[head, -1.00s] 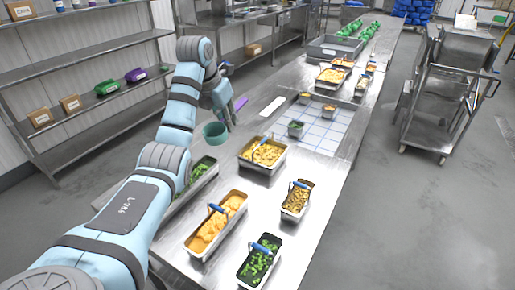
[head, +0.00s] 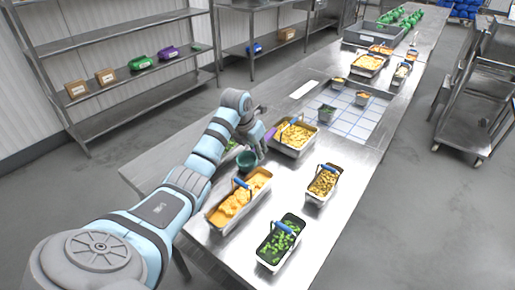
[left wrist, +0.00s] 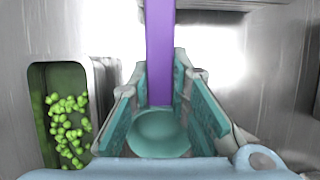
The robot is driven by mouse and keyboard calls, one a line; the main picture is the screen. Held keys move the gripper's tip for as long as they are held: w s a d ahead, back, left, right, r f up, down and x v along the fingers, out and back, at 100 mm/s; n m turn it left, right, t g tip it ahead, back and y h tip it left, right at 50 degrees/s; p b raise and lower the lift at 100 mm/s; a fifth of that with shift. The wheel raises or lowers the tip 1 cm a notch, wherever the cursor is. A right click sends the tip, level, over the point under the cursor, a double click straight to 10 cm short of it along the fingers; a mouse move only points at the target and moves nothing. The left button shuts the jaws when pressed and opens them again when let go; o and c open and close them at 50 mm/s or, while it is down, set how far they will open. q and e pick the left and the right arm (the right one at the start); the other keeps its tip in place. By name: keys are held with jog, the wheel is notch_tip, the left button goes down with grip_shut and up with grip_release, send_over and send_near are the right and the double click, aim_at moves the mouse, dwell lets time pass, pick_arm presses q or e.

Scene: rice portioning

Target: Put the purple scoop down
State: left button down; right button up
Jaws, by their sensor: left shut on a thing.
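My left gripper (head: 252,147) is shut on the scoop above the left part of the table (head: 305,232). I cannot tell whether the scoop touches the table. My right gripper is not in view.
In the left wrist view a dark pan (left wrist: 38,110) of green pieces stands left of the fingers. Near the scoop are pans of yellow (head: 292,137) and orange food (head: 238,202). A gridded mat (head: 345,117) lies beyond. Shelves (head: 110,70) stand at the left.

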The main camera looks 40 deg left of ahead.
pick_arm(q)
jog(key=shift+f, duration=0.2)
jog(key=c, duration=1.5)
grip_release()
